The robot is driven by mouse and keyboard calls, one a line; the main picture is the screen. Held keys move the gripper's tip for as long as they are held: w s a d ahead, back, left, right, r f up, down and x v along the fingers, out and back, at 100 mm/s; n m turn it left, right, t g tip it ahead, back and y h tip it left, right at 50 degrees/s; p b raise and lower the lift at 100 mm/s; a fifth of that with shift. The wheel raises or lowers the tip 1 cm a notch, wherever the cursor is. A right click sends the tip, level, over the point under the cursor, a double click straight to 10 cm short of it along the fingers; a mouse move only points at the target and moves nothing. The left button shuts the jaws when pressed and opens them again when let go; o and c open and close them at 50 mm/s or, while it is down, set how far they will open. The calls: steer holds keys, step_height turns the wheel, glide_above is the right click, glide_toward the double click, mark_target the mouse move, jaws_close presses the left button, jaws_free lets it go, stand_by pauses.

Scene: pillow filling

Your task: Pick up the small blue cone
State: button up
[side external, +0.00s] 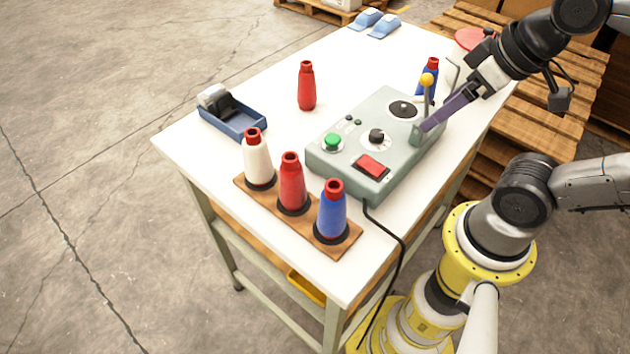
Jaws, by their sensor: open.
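A blue cone with a red top (424,88) stands on the table behind the grey control box, partly hidden by a lever with a yellow knob. Another blue cone with a red top (332,217) stands upright at the right end of a wooden holder (340,246) at the front. My gripper (441,96) is open and seems empty at the right side of the box. Its long purple finger reaches down toward the lever's base; I cannot tell whether it touches. The far blue cone is just beyond the gripper, to its upper left.
The control box (325,166) has a yellow-knobbed lever (427,80). A white cone (256,160) and a red cone (291,185) share the holder. Another red cone (307,88) stands alone. A blue tape dispenser (232,118) sits left. A black cable (398,240) crosses the front right.

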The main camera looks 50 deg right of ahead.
steer(key=m, duration=0.4)
steer(key=m+g+y, duration=0.2)
steer(key=m+y, duration=0.3)
steer(key=m, duration=1.6)
glide_toward(333, 205)
steer(key=f, duration=0.2)
steer(key=w+f, duration=0.1)
steer(key=f, duration=0.2)
steer(key=shift+w+a+f, duration=0.3)
steer(key=shift+w+f, duration=0.05)
steer(key=shift+w, duration=0.05)
steer(key=shift+w+d+x, duration=0.1)
steer(key=shift+d+x, duration=0.05)
steer(key=shift+x, duration=1.45)
steer(key=shift+w+d+x, duration=0.15)
steer(key=shift+d+x, duration=0.05)
steer(key=shift+x, duration=1.35)
steer(key=shift+f, duration=0.1)
steer(key=shift+c, duration=0.2)
jaws_close()
